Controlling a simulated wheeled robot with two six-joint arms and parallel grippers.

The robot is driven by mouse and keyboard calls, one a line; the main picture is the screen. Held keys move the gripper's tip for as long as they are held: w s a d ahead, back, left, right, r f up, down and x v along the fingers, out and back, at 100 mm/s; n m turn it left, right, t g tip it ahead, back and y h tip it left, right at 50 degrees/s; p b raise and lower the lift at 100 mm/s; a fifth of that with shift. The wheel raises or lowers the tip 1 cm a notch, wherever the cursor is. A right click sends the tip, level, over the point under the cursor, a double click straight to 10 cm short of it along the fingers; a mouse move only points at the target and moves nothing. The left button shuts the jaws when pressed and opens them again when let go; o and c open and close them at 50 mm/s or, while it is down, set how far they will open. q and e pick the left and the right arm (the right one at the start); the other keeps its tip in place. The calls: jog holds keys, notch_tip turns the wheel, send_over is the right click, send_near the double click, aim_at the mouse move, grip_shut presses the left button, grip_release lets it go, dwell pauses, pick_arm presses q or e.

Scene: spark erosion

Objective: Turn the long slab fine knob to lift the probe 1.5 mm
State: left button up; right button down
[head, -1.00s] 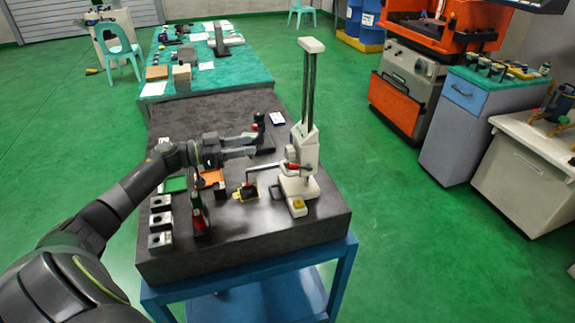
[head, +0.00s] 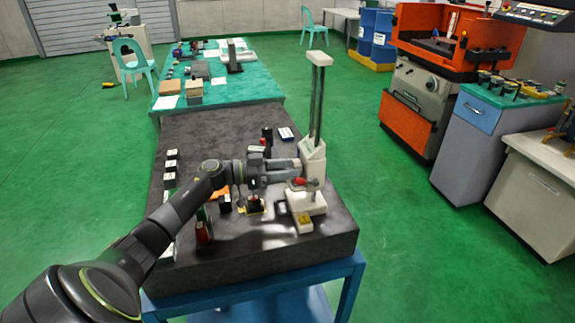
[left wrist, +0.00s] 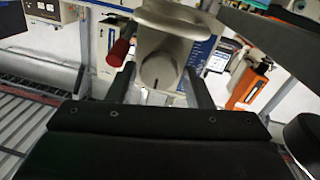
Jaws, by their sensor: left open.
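The pale height gauge with its tall column (head: 316,105) stands upright on the long dark slab (head: 180,260). Its red-tipped handle (head: 301,182) shows low on its body, and also in the left wrist view (left wrist: 120,48). In the left wrist view a round beige knob (left wrist: 159,70) with a dark index line faces me. My left gripper (head: 298,169) is open at the gauge's body. Its two fingers (left wrist: 160,88) show on either side of the knob with gaps. I cannot tell whether they reach its depth. The probe tip is hard to make out. My right gripper is out of view.
A small yellow-based item (head: 253,207) and a red and dark item (head: 204,230) stand on the slab below my arm. Several small blocks (head: 171,155) line the left edge. A green-topped table (head: 255,90) stands behind.

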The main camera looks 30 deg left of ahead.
pick_arm(q)
jog(key=shift+w+d, duration=0.15)
jog(key=c, duration=0.7)
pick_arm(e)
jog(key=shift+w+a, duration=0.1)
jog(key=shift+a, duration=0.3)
pick_arm(q)
jog(key=shift+m, duration=0.3)
